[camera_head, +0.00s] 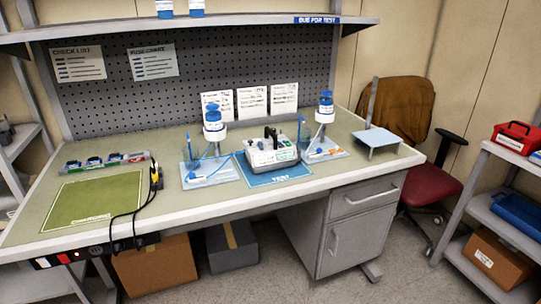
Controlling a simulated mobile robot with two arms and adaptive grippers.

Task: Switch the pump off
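The pump (271,153) is a white box with a dark handle on top. It stands on the blue mat marked TEST (277,178) near the middle of the bench. Its front faces me, but its buttons and display are too small to read, so I cannot tell whether it is on. Neither of my grippers is in view.
Stands with blue-capped bottles flank the pump, left (213,127) and right (325,108). Further left are a green mat (95,203), a rack of coloured items (105,162) and black cables (154,180). A small raised platform (378,138) stands right. A chair (428,185) is beyond.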

